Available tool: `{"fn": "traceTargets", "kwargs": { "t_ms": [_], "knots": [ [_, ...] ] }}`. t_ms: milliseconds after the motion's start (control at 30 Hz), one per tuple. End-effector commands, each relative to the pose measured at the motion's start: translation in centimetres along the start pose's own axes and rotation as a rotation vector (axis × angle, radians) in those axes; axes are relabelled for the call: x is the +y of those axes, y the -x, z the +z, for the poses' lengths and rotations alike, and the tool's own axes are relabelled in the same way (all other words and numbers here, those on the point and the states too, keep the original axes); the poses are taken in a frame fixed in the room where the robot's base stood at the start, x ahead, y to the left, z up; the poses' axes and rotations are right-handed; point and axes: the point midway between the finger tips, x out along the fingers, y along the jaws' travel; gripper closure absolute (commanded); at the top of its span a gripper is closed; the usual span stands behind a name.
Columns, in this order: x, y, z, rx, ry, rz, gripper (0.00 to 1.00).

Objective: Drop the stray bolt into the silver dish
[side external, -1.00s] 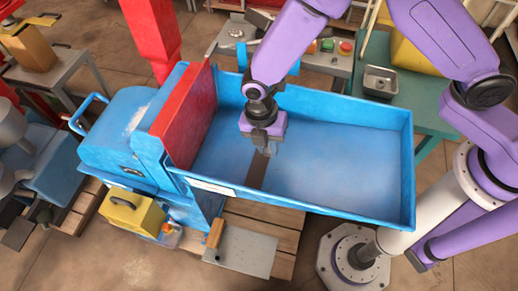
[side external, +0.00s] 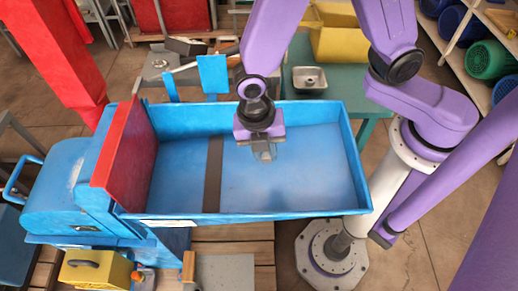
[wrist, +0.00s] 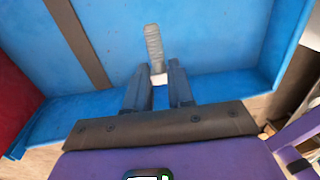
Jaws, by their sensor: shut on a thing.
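The stray bolt (wrist: 153,45) is a grey threaded rod with a paler end between the fingers of my gripper (wrist: 158,68) in the wrist view. My gripper is shut on that end, and the shank points away from it over the blue tray floor. In the side view my gripper (side external: 264,153) hangs inside the blue tray, near its middle; the bolt is too small to make out there. The silver dish (side external: 309,80) is a small square metal bowl on the green table behind the tray, apart from my gripper.
The blue tray (side external: 290,212) has raised walls and a red panel (side external: 125,160) at its left end. A dark strip (side external: 213,175) crosses its floor. A yellow bin (side external: 338,40) stands behind the dish. Blue upright plates (side external: 213,75) rise behind the tray.

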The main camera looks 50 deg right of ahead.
Motion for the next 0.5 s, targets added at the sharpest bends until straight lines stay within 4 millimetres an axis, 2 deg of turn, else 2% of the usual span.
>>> {"fn": "traceTargets", "kwargs": {
  "t_ms": [267, 367, 500],
  "knots": [
    [0.0, 0.1, 0.0, 0.000, 0.000, 0.001, 1.00],
    [0.0, 0.8, 0.0, 0.001, 0.001, 0.003, 1.00],
    [-0.2, 2.8, -0.1, 0.001, 0.002, 0.006, 1.00]
  ]
}}
